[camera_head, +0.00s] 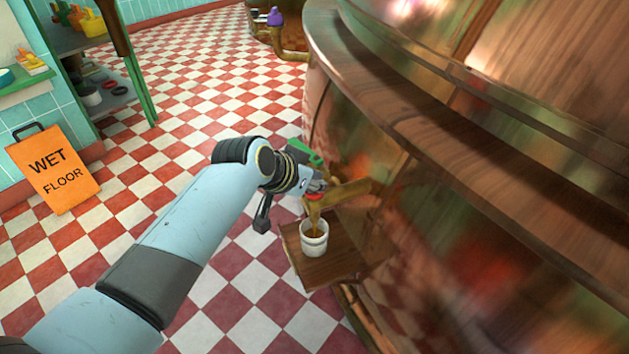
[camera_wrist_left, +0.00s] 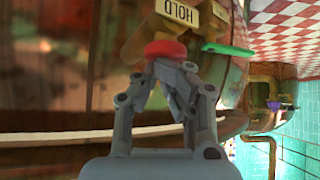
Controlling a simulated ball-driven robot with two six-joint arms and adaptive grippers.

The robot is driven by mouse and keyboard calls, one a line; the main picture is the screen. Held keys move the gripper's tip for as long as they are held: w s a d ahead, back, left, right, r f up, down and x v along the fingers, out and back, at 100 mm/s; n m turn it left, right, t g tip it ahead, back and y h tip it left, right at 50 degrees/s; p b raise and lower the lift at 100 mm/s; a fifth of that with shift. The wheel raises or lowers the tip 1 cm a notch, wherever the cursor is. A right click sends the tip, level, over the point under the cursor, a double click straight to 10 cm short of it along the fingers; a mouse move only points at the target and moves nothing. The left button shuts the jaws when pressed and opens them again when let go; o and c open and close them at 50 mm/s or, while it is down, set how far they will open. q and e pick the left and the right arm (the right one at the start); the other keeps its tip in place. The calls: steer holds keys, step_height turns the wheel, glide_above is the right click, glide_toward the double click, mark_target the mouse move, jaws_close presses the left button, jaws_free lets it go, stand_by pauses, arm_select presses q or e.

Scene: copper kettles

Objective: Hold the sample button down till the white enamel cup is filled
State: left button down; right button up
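The white enamel cup (camera_head: 314,246) stands upright on a small wooden shelf (camera_head: 342,262). A brown stream (camera_head: 314,216) runs from the spout above into the cup, and brown liquid shows inside its rim. My left gripper (camera_head: 316,186) is at the spout, just above the cup. In the left wrist view its fingers (camera_wrist_left: 172,70) are together with nothing between them. Their tips are at the red sample button (camera_wrist_left: 165,49) and seem to touch it. How far the button is pressed in cannot be told. My right gripper is not in view.
The big copper kettle with a wooden ledge (camera_head: 480,120) fills the right side. An orange wet-floor sign (camera_head: 54,168) and a shelf unit (camera_head: 100,75) stand at left. The checkered floor between is mostly clear.

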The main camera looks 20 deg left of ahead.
arm_select(q)
steer(key=shift+s+f, duration=0.15)
steer(key=shift+f, duration=0.1)
stand_by(0.6)
stand_by(0.3)
steer(key=shift+r, duration=0.1)
steer(key=v, duration=0.8)
steer(key=shift+r, duration=0.15)
stand_by(0.3)
